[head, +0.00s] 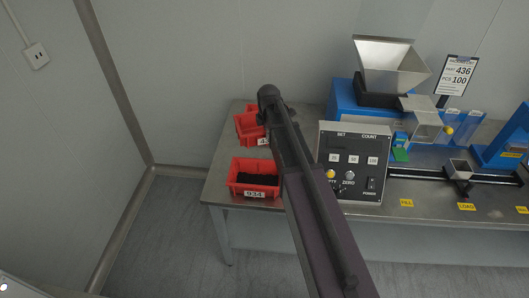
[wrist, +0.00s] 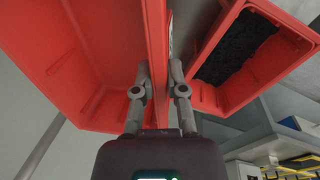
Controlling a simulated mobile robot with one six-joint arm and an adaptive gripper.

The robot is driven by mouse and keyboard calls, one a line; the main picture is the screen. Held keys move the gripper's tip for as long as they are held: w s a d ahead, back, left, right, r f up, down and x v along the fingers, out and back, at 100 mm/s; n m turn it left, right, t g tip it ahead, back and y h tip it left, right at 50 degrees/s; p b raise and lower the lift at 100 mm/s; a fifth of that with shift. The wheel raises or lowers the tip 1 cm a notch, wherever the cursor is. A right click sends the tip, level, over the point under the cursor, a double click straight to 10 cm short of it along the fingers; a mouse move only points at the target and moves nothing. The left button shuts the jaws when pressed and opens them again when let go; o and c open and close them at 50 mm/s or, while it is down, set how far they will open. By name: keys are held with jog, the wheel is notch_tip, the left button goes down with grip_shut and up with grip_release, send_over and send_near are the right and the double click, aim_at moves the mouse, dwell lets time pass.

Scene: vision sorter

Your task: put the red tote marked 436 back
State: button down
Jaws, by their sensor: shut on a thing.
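A red tote (head: 244,124) is at the back left of the steel table in the head view, partly hidden behind my arm. Its white label shows only a first digit that looks like 4. In the wrist view my gripper (wrist: 159,78) is shut on the wall of this red tote (wrist: 85,55), one finger on each side. The inside of the tote that shows looks empty. In the head view the fingers are hidden by my arm. I cannot tell whether the tote rests on the table or is just above it.
A red tote marked 934 (head: 254,193), holding black parts, stands in front, close to the held tote. A counter box (head: 350,160) and a blue machine with a metal hopper (head: 393,65) are to the right. A sign (head: 457,75) reads part 436, pcs 100. The table's left edge is near.

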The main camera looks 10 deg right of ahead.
notch_tip(320, 180, down, 6)
jog(key=b, duration=0.6)
jog(key=shift+f, duration=0.1)
jog(key=shift+f+b, duration=1.85)
jog(key=shift+f, duration=0.15)
jog(key=c, duration=0.7)
grip_release()
jog(key=shift+r, duration=0.25)
jog(key=r+p, duration=0.4)
jog(key=s+r+p, duration=0.1)
jog(key=r+p, duration=0.2)
jog(key=p, duration=0.1)
jog(key=r+p, duration=0.4)
jog(key=shift+s+r, duration=0.35)
jog(key=shift+s, duration=0.05)
